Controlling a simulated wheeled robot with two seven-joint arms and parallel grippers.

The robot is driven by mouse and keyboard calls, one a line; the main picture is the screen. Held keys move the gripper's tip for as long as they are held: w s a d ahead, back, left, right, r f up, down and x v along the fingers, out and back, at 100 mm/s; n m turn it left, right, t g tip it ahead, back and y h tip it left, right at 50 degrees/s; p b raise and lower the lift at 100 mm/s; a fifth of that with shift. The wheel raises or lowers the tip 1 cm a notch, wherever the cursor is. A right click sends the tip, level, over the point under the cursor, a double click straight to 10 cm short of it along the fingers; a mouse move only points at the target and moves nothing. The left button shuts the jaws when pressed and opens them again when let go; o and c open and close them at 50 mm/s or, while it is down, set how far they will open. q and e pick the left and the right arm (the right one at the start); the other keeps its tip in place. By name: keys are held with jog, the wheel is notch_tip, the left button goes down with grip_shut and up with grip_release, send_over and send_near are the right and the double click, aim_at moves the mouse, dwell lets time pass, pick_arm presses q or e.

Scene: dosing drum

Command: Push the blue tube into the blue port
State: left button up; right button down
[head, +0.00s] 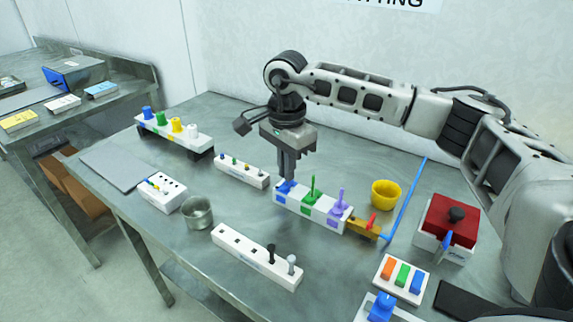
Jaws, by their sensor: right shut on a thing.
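My right gripper (287,174) points straight down, shut on a blue piece that I take for the blue tube (287,187). The fingers hide much of it. It is at the left end of a white block (313,211), over the blue-marked place that I take for the blue port (279,198). I cannot tell how deep the tube sits. A green piece (312,190) and a purple piece (340,203) stand upright in the same block. My left gripper is not in view.
A brass piece with a red handle (362,228) adjoins the block's right end. A long thin blue rod (408,197) and a yellow cup (385,194) lie to the right. White strips (242,171) (240,250) and a metal cup (198,212) stand left and in front.

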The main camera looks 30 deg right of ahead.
jog(key=shift+f, duration=0.5)
jog(key=c, duration=1.5)
grip_release()
notch_tip(320, 180, up, 16)
jog(key=shift+r, duration=0.1)
